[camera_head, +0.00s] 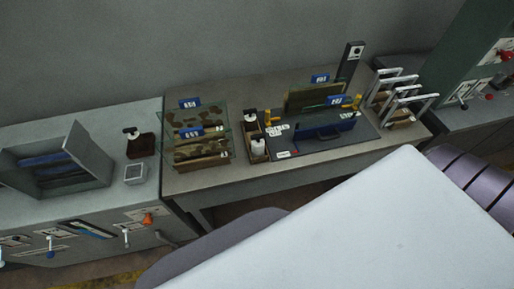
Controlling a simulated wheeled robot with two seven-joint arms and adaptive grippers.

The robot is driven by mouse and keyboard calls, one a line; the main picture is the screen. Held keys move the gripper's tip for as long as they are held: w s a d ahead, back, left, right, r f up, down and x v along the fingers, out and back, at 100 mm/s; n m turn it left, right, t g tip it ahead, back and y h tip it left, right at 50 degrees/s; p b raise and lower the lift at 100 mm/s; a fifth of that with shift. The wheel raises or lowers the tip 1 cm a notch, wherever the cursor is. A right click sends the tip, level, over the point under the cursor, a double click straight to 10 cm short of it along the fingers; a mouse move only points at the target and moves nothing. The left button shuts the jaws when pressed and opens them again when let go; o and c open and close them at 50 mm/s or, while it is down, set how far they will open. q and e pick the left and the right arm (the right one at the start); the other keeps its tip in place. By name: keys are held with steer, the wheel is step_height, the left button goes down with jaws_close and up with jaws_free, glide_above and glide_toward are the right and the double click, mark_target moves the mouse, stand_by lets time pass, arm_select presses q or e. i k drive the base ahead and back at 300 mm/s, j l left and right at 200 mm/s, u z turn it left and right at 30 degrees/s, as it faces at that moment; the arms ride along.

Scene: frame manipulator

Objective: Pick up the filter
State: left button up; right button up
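No part in view is clearly marked as the filter. Candidates are the camouflage-patterned panels (198,116) with blue label clips and clear sheets, standing in wooden holders on the left of the central table. A similar brown panel (315,97) with blue clips stands at the back of a dark station (325,136) on the same table. White-framed upright pieces (407,99) stand in wooden holders at the right end. Neither of my grippers shows in this view.
A green-backed bench (468,55) is at right. A large pale surface fills the foreground.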

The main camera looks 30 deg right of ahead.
mark_target(258, 142)
steer(key=i+j+z, duration=0.1)
steer(key=j+z, duration=0.3)
steer(key=j, duration=0.25)
steer(key=j+z, duration=0.35)
steer(key=j, duration=0.3)
steer(key=k+j+z, duration=0.1)
steer(key=j+z, duration=0.3)
steer(key=j, duration=0.25)
steer(key=k+j+z, duration=0.15)
steer(key=j+z, duration=0.2)
steer(key=j, duration=0.25)
